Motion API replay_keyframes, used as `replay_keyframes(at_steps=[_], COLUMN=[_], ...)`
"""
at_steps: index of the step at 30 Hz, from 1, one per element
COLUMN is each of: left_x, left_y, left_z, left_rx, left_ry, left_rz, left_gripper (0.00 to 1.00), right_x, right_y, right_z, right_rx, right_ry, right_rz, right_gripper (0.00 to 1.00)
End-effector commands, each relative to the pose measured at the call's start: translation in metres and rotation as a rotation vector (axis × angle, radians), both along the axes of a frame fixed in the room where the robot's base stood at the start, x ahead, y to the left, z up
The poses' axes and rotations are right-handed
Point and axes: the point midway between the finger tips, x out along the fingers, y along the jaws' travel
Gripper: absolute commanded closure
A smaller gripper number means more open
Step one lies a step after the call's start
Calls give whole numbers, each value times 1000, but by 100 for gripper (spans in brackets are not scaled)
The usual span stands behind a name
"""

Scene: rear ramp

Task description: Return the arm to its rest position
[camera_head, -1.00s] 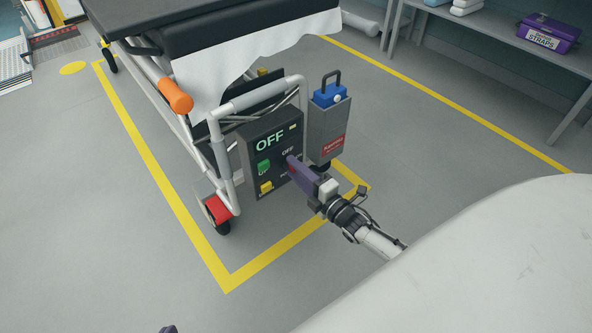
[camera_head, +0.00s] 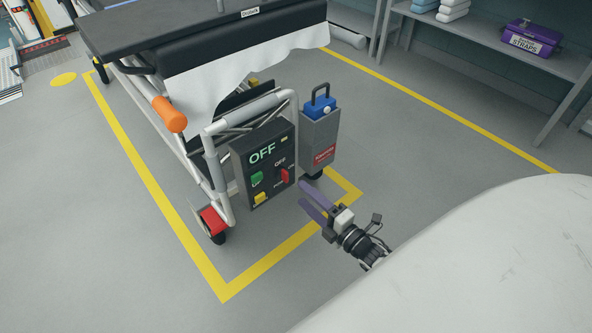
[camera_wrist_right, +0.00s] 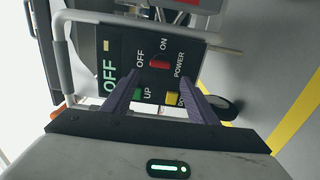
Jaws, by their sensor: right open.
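My right gripper (camera_head: 316,204) is open and empty in the head view, in front of and a little below the control panel on the stretcher's end. In the right wrist view its two purple fingers (camera_wrist_right: 160,97) are spread, with the panel beyond them. The dark panel (camera_head: 282,142) reads OFF and carries a red power switch (camera_head: 285,175), a green button (camera_head: 257,177) and a yellow button (camera_head: 260,197). The red switch also shows in the right wrist view (camera_wrist_right: 160,62). The gripper stands apart from the panel. My left gripper is not in view.
The stretcher (camera_head: 230,109) stands inside a yellow floor outline (camera_head: 261,270). A grey holder with a blue handled unit (camera_head: 320,110) hangs beside the panel. A shelf (camera_head: 500,50) with a purple straps box (camera_head: 532,40) is at the back right.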

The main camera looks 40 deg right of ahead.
Motion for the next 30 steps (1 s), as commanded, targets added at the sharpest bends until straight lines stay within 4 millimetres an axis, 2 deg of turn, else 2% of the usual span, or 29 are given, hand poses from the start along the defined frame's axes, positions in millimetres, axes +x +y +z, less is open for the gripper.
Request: replay_keyframes(at_steps=[3, 7, 25, 30], left_x=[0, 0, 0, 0], left_y=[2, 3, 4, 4], left_z=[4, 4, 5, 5], left_rx=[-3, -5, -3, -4], left_ry=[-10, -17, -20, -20], left_rz=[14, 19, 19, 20], left_gripper=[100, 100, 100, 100], right_x=[-15, -21, -21, -16], right_y=[-1, -1, -1, 13], right_z=[1, 1, 0, -5], right_rx=[0, -1, 6, 116], right_ry=[1, -1, 5, 106], right_rz=[0, 0, 0, -23], right_gripper=[47, 47, 47, 47])
